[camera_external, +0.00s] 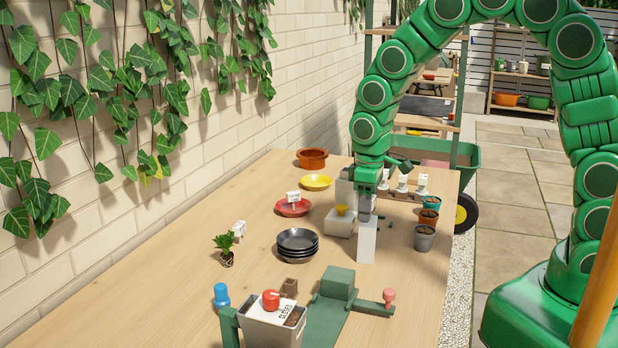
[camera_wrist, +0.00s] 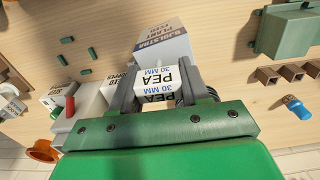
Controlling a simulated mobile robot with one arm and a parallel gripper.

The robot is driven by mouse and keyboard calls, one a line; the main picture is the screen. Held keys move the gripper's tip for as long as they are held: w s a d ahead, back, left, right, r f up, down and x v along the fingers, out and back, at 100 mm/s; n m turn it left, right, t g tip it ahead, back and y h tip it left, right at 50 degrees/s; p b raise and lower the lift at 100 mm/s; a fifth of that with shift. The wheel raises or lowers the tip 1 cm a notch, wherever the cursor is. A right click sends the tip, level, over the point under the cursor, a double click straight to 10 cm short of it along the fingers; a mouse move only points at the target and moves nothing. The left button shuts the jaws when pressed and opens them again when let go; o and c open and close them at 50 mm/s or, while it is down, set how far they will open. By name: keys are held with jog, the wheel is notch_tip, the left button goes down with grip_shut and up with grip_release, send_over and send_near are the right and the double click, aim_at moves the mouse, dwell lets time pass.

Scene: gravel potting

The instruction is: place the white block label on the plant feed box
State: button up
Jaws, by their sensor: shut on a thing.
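My gripper (camera_external: 366,207) points down over the right half of the table. In the wrist view my gripper (camera_wrist: 157,92) is shut on the white block label (camera_wrist: 155,83), which reads "PEA 30 MM". The plant feed box (camera_external: 367,243) is a tall pale box standing upright directly under my gripper. In the wrist view the box (camera_wrist: 167,42) shows "PLANT FEED" print just beyond the held block. I cannot tell whether the block touches the box top. In the external view the held block is hidden by, or blends with, the fingers and box.
Stacked black saucers (camera_external: 297,249) stand left of the box, and small pots (camera_external: 425,239) to its right. A red saucer (camera_external: 292,211) bears another white block. A green stand (camera_external: 336,290) and a grey tray (camera_external: 268,329) are in front. Bare wood lies at the front right.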

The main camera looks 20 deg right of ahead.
jog(key=o, duration=1)
notch_tip(320, 180, up, 12)
jog(key=shift+r, duration=0.1)
jog(key=s+d+r+m, duration=0.1)
jog(key=s+d, duration=0.1)
jog(key=d, duration=0.3)
jog(key=s+d+r+m, duration=0.1)
jog(key=s+d+r, duration=0.1)
jog(key=d, duration=0.4)
jog(key=s+d+m, duration=0.2)
jog(key=s+d, duration=0.3)
jog(key=s, duration=0.2)
jog(key=s+d+m+g, duration=0.1)
jog(key=s+d+m, duration=0.1)
jog(key=s+d, duration=0.4)
jog(key=s+d+m, duration=0.3)
jog(key=s+d, duration=0.3)
jog(key=s, duration=0.1)
jog(key=shift+s+d+r+g, duration=0.25)
jog(key=shift+s+r+g, duration=0.05)
jog(key=shift+r+g, duration=0.1)
